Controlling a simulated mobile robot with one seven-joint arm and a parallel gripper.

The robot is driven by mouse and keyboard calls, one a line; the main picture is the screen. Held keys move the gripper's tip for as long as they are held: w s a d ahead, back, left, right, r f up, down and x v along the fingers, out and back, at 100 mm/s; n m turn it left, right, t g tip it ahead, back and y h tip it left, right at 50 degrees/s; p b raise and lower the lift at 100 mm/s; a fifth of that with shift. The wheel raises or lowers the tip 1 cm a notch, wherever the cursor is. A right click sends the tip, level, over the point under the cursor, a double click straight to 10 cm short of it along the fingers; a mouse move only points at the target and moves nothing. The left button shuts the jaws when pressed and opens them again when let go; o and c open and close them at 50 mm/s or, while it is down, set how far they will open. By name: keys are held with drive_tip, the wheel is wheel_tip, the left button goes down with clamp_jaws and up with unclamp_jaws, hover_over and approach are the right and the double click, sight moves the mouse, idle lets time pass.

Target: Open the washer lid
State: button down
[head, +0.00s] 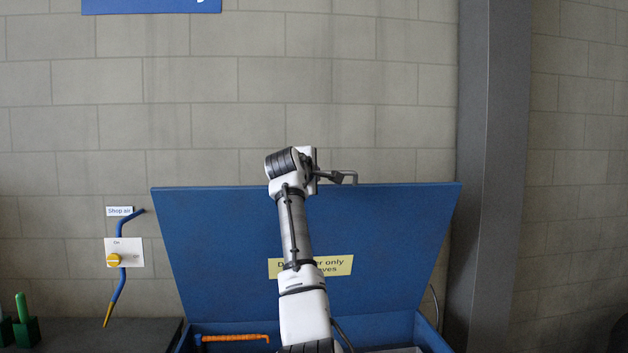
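The blue washer lid (215,245) stands raised and tilted back near the block wall, behind the blue washer tub (435,340). A yellow label (335,265) on the lid is partly hidden by my arm. My gripper (350,177) is at the end of my upraised arm, near the lid's top edge and just right of centre. I cannot tell whether it touches the lid. Its fingers show small and side-on, so their opening is unclear. No object shows in them.
An orange hose or handle (235,338) lies at the tub's left inside. Green items (24,325) stand on a dark bench (95,338). A grey column (490,170) rises at right.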

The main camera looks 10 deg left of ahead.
drive_tip(key=shift+w, duration=0.3)
drive_tip(key=c, duration=1.5)
unclamp_jaws()
drive_tip(key=shift+o, duration=0.2)
